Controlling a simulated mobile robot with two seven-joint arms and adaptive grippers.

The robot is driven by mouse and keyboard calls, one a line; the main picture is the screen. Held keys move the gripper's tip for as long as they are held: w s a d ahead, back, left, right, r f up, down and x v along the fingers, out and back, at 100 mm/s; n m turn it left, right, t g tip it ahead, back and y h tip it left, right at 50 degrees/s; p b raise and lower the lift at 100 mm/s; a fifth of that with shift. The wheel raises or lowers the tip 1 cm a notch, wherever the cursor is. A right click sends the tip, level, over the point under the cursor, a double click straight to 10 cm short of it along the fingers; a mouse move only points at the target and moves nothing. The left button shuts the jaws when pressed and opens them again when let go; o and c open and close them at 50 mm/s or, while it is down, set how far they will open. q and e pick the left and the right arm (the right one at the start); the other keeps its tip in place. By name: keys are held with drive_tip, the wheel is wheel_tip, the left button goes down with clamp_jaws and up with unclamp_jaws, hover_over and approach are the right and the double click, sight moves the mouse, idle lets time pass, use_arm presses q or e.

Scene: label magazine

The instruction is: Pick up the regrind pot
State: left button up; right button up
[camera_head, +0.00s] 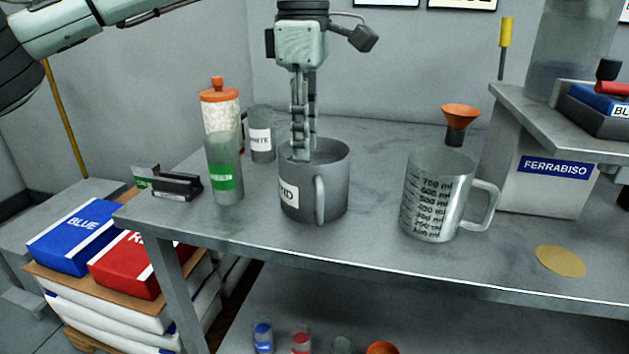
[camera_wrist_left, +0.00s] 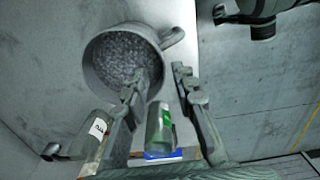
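The regrind pot (camera_head: 333,178) is a grey mug-like pot with a side handle and a partly hidden white label. It stands upright on the grey bench. The left wrist view shows grey granules inside the pot (camera_wrist_left: 95,70). My left gripper (camera_head: 302,152) points down at the pot's rim from above. In the left wrist view the gripper (camera_wrist_left: 162,75) has its fingers apart, with one finger over the pot's mouth and the other outside it. The pot's wall shows between them; I cannot tell whether either finger touches it. My right gripper is not in view.
A green-labelled bottle (camera_head: 224,180), a white-labelled pot (camera_head: 262,140) and an orange-capped container (camera_head: 220,105) stand close left. A clear measuring jug (camera_head: 432,205) stands right, near an orange funnel (camera_head: 460,115) and the FERRABISO box (camera_head: 540,188). The bench front is mostly clear.

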sight(315, 184)
use_arm(q)
drive_tip(key=shift+s+f, duration=0.2)
drive_tip(key=shift+f, duration=0.6)
wheel_tip(315, 184, down, 4)
drive_tip(key=shift+d+f, duration=0.15)
drive_tip(key=shift+f, duration=0.1)
drive_tip(key=shift+c, duration=0.5)
clamp_jaws()
drive_tip(key=shift+r, duration=0.1)
